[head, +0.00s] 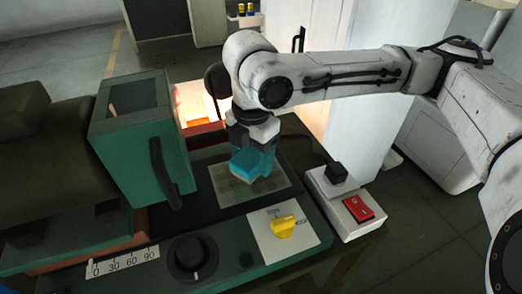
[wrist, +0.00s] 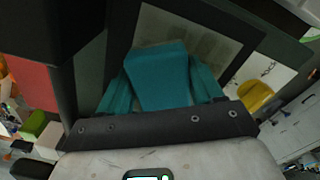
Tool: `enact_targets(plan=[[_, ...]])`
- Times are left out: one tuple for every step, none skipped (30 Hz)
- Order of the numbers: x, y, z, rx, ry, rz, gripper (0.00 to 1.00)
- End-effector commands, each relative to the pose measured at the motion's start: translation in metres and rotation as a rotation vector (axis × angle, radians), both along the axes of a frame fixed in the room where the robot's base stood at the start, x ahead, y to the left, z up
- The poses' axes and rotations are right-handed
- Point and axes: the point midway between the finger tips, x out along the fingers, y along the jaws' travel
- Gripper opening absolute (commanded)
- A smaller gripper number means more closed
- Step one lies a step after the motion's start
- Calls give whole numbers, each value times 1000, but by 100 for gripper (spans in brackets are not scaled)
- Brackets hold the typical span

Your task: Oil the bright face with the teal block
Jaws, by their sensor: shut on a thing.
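The teal block (head: 246,168) is between the fingers of my gripper (head: 254,158), which is shut on it. In the wrist view the block (wrist: 156,76) sits between two teal fingers of my gripper (wrist: 162,92). The face (head: 232,194) is a flat grey-green rectangle set in the dark top of the green machine. It has a mottled, patchy surface and also shows beyond the block in the wrist view (wrist: 205,48). The block is over the far middle part of the face and hides some of it. I cannot tell whether they touch.
A green box (head: 140,140) with a black handle stands close on the left. In front are a black knob (head: 192,258), a 0–90 scale (head: 122,262) and a yellow knob (head: 283,227) on a pale plate. A red switch (head: 358,208) sits on a white box at right.

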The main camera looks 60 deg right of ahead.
Motion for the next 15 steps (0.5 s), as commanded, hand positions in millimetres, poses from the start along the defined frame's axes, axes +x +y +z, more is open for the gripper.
enact_targets(plan=[[3, 4, 1, 0, 0, 2, 33], [4, 6, 0, 0, 0, 2, 33], [6, 8, 0, 0, 0, 1, 33], [7, 10, 0, 0, 0, 0, 33], [8, 11, 0, 0, 0, 0, 33], [8, 12, 0, 0, 0, 0, 33], [9, 13, 0, 0, 0, 0, 33], [9, 13, -1, 0, 0, 0, 33], [9, 14, -1, 0, -1, 0, 33], [10, 14, -1, 0, -1, 0, 33], [11, 15, -1, 0, -1, 1, 33], [12, 17, -1, 0, -1, 1, 33], [13, 19, -1, 0, -1, 1, 33], [14, 21, -1, 1, -1, 1, 33], [16, 24, -1, 1, 0, 2, 33]])
